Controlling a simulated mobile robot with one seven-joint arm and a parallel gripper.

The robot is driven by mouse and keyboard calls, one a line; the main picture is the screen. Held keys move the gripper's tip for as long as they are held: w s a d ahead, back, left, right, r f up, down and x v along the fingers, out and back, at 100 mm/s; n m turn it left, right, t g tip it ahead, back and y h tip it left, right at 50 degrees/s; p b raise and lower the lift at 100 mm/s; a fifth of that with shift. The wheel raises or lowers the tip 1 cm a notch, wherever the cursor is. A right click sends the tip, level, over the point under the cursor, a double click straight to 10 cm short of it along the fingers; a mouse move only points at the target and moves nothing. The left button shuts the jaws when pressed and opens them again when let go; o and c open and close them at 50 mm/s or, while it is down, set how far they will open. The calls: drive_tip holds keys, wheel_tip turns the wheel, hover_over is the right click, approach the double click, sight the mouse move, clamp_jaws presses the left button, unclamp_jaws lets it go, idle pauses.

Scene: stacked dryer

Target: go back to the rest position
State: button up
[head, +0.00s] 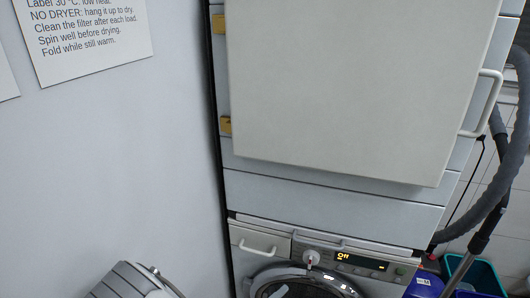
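My gripper is not in view. The stacked dryer fills the top middle and right, and its large pale door (350,85) faces me. The door has brass-coloured hinges (225,125) on its left edge and a white bar handle (486,104) at its right edge. It lies about parallel to the front behind it. I cannot tell whether it is fully shut. No gripper touches the door or handle here.
Below stands a washing machine with a drawer (260,243), a lit display (362,262) and a round door (310,285) cut off by the frame. A grey hose (515,150), a teal bin (478,272) and a blue container (425,286) crowd the right. A notice (85,35) hangs on the left wall.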

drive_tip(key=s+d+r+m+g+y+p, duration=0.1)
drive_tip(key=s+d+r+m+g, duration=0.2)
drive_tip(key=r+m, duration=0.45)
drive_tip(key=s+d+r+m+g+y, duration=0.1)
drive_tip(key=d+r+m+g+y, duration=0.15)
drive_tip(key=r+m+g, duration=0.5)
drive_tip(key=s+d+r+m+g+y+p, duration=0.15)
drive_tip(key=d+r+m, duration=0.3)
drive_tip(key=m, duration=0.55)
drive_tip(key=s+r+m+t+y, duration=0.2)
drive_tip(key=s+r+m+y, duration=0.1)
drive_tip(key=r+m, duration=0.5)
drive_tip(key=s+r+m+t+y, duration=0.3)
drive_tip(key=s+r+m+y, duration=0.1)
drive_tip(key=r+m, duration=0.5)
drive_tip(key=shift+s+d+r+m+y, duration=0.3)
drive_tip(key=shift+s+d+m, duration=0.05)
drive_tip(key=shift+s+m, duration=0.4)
